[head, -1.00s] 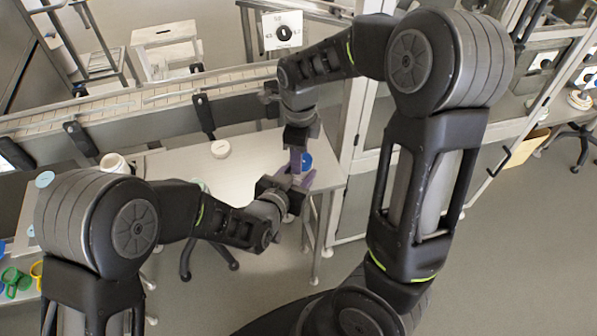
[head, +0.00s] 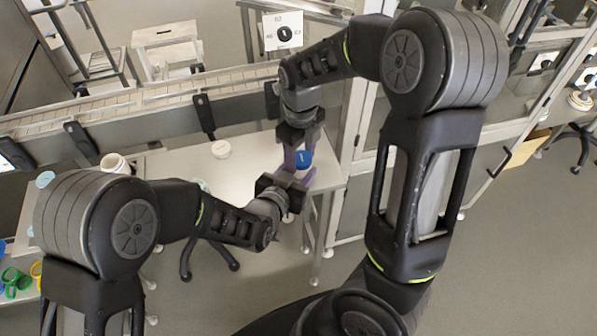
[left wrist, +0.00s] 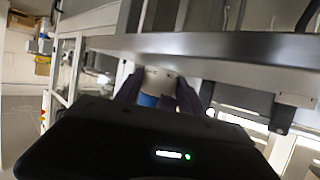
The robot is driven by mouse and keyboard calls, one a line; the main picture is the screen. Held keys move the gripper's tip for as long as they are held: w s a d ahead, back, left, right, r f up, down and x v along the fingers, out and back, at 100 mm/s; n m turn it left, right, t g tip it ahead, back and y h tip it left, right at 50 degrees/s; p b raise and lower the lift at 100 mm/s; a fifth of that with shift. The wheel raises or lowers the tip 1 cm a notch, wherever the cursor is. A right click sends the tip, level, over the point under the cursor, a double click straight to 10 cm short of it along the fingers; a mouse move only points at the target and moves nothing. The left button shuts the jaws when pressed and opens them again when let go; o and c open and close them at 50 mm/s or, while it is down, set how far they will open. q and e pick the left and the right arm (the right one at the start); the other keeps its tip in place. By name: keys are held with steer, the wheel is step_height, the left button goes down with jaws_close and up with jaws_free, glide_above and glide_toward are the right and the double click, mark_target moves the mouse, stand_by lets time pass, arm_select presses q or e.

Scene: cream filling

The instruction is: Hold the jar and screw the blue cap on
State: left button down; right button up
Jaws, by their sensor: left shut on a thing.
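My left gripper (head: 296,180) reaches over the table's right end, its purple fingers shut on the jar. The left wrist view shows the white jar (left wrist: 160,80) between those fingers, with a patch of blue beside it. In the head view the jar is mostly hidden under the blue cap (head: 304,159). The cap's blue top faces up, just above my left fingers. My right gripper (head: 297,153) points down from above, right at the cap. One purple finger shows on the cap's left side; its grip is partly hidden. I cannot tell whether the cap is seated on the jar.
A white round lid (head: 221,149) lies on the pale table (head: 180,165). A white container (head: 115,164) stands at the table's left. A conveyor (head: 140,105) runs behind, and a metal-framed cabinet stands close on the right. Green and yellow rings (head: 15,281) lie at lower left.

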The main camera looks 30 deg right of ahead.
arm_select(q)
steer(key=shift+s+f, duration=0.1)
arm_select(e)
steer(key=shift+o, duration=1)
steer(key=shift+w, duration=0.1)
arm_select(q)
steer(key=shift+s+f, duration=0.1)
arm_select(e)
steer(key=shift+r, duration=0.1)
steer(key=n, duration=0.4)
steer(key=shift+n, duration=0.9)
steer(key=n, duration=0.2)
steer(key=shift+n, duration=0.3)
arm_select(q)
steer(key=shift+a, duration=0.1)
arm_select(e)
steer(key=n, duration=0.2)
steer(key=shift+n, duration=0.6)
